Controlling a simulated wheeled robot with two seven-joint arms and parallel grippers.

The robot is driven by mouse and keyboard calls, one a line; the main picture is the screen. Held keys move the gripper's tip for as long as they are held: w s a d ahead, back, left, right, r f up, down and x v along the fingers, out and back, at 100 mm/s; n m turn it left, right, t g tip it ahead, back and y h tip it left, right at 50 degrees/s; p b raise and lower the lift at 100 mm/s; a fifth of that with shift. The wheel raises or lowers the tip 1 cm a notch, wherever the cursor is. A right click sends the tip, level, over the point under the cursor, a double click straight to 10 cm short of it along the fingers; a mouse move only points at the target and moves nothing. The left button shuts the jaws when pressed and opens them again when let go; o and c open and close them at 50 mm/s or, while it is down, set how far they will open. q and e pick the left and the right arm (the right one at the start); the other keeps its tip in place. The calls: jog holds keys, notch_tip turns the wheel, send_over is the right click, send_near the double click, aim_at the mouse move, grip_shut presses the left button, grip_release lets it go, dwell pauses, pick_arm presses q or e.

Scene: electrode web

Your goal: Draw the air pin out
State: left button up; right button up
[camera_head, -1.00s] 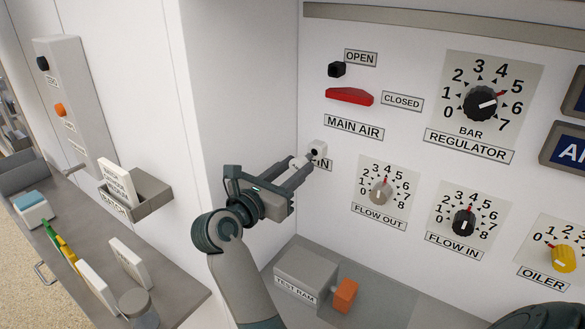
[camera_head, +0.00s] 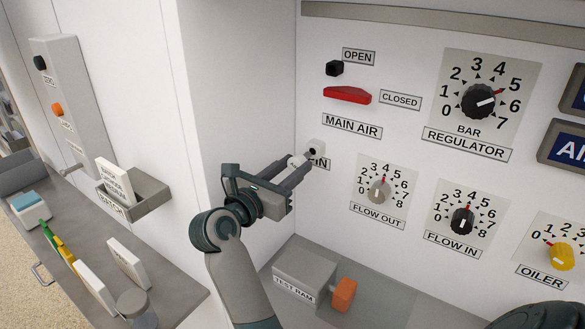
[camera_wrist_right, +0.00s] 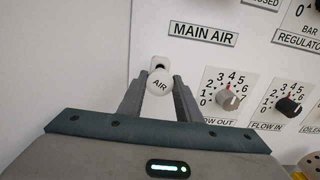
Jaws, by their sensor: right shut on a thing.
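The air pin (camera_wrist_right: 160,82) has a round white knob marked AIR, seen end-on in the right wrist view. It stands in front of a small white block (camera_head: 317,149) with a dark opening, fixed to the panel left of the flow dials. My right gripper (camera_head: 299,166) is shut on the knob, one finger on each side, and its fingers reach toward the panel. How deep the pin's shaft sits in the block is hidden. The pin's label is partly covered by the gripper. My left gripper is not in view.
The red main air lever (camera_head: 347,95) is above the pin. The flow out dial (camera_head: 379,190) is close to the right. A grey test ram (camera_head: 304,270) with an orange end stands below. A white side wall is left, with a batch card holder (camera_head: 150,190) beyond.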

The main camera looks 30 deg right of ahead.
aim_at(296, 165)
pick_arm(q)
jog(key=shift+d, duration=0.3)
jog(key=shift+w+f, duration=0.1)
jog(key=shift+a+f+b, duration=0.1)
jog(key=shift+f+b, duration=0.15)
jog(key=shift+b, duration=0.15)
dwell(0.6)
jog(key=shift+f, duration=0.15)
pick_arm(e)
jog(key=shift+x, duration=2)
jog(key=o, duration=1.3)
jog(key=shift+c, duration=0.2)
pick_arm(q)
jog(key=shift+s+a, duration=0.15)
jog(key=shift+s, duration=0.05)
